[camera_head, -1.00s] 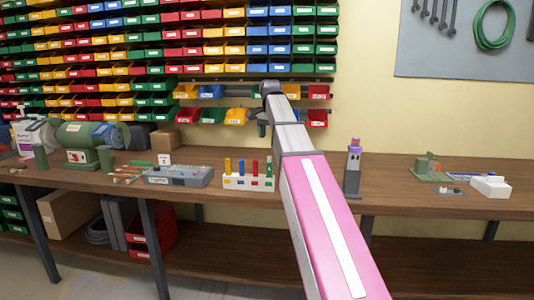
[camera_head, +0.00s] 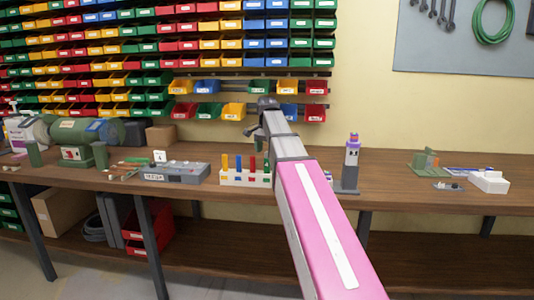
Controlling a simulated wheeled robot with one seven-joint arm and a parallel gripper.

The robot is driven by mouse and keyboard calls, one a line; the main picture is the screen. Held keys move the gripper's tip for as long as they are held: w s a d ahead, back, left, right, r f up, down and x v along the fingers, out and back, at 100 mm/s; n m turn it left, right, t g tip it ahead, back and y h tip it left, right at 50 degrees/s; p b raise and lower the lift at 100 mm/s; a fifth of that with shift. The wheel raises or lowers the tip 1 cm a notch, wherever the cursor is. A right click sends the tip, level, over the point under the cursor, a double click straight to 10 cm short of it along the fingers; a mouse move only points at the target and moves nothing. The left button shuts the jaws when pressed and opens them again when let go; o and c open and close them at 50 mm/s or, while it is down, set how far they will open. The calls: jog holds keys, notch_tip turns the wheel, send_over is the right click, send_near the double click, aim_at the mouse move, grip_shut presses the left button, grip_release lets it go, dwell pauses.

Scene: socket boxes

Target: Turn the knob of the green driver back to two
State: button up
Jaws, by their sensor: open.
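A white block (camera_head: 232,180) stands on the bench left of my arm, with upright yellow, blue, red and green drivers in it. The green driver (camera_head: 266,166) is at the block's right end, close beside my arm in the picture and partly hidden. Its knob and any numbers are too small to read. My gripper (camera_head: 254,132) is dark, points downward and is open and empty. It appears above the block's right part, apart from the drivers.
A grey box (camera_head: 172,174) with a small sign stands left of the block. A grey and purple tower (camera_head: 351,165) stands right of my arm. Bins hang on the wall behind. The bench (camera_head: 390,180) is bare between the tower and the green fixture (camera_head: 425,163).

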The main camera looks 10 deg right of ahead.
jog(key=shift+f, duration=0.55)
jog(key=shift+c, duration=0.3)
jog(key=c, duration=1.2)
